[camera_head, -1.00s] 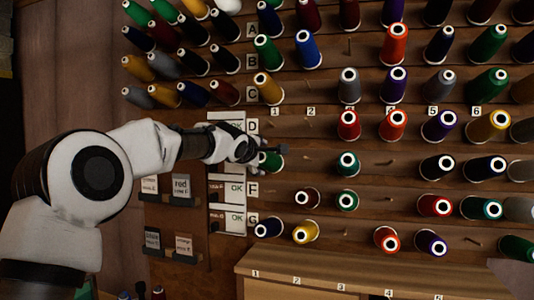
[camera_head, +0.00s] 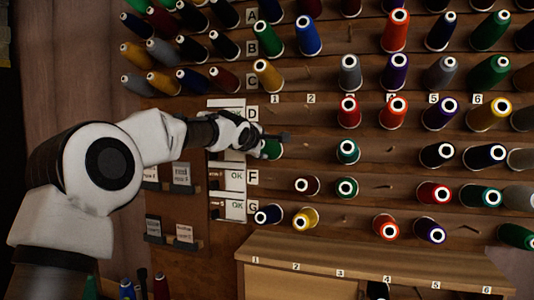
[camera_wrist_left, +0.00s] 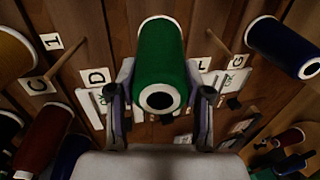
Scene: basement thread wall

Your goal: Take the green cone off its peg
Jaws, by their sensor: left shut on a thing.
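The green cone (camera_head: 271,149) is in row E, column 1 of the thread wall, mostly hidden behind my left gripper (camera_head: 276,138) in the head view. In the left wrist view the green cone (camera_wrist_left: 162,55) stands between the two fingers, its white-rimmed end with a dark hole facing the camera. My left gripper (camera_wrist_left: 161,103) is shut on it, one finger along each side. Its peg is hidden, so I cannot tell how far the cone sits on it. My right gripper is not in view.
Bare pegs (camera_wrist_left: 70,55) flank the cone. A yellow cone (camera_head: 267,75) is above and a dark blue cone (camera_head: 268,214) below. A red cone (camera_head: 349,110) and another green cone (camera_head: 347,151) are to the right. Label cards (camera_head: 234,180) are close by; a wooden ledge (camera_head: 370,262) is beneath.

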